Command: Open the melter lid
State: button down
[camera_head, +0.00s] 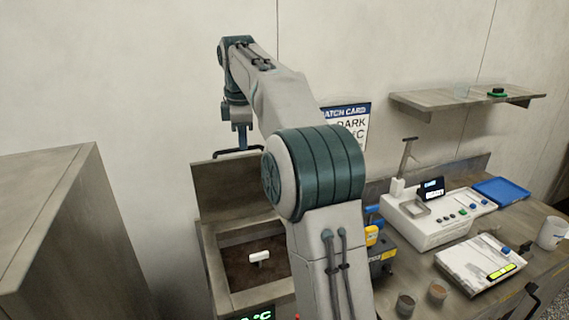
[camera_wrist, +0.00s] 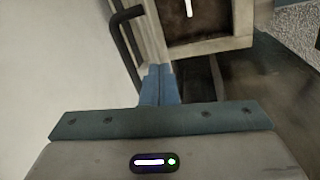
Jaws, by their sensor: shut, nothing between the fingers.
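The melter (camera_head: 208,250) is a box at the lower middle of the head view, with brown contents and a white T-shaped piece inside. Its lid (camera_head: 225,187) stands raised, roughly upright, at the back of the opening. My gripper (camera_wrist: 158,70) is shut, with its blue fingers together and nothing between them. I cannot tell whether the fingers touch the lid.
A wooden cabinet (camera_head: 75,220) stands at the left. A white bench device (camera_head: 425,228), a blue tray (camera_head: 500,191), small cups (camera_head: 437,291) and a mug (camera_head: 552,233) are on the right worktop. A shelf (camera_head: 465,100) is on the wall. My arm hides part of the bench.

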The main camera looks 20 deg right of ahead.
jog(key=s+a+f+m+t+b, duration=0.1)
jog(key=s+f+m+b, duration=0.1)
jog(key=s+f+m, duration=0.65)
jog(key=s+a+f+m+b, duration=0.15)
jog(key=s+f, duration=0.45)
jog(key=s, duration=0.8)
jog(key=s+a+f+m+t+b, duration=0.1)
jog(key=s+f+m+b, duration=0.1)
jog(key=s+f+m, duration=0.65)
jog(key=w+d+r+n+t+h+b, duration=0.1)
jog(key=w+d+r+t+h+b, duration=0.1)
jog(key=w+d+t+b, duration=0.8)
jog(key=w+d+r+n+t+y+b, duration=0.2)
jog(key=w+d+r+t+b, duration=0.1)
jog(key=w+r+t+b, duration=0.5)
jog(key=s+r+p+x, duration=0.1)
jog(key=p+x, duration=0.3)
jog(key=x, duration=0.7)
jog(key=shift+w+r+t+p, duration=0.15)
jog(key=shift+r+t+p, duration=0.2)
jog(key=shift+r, duration=0.4)
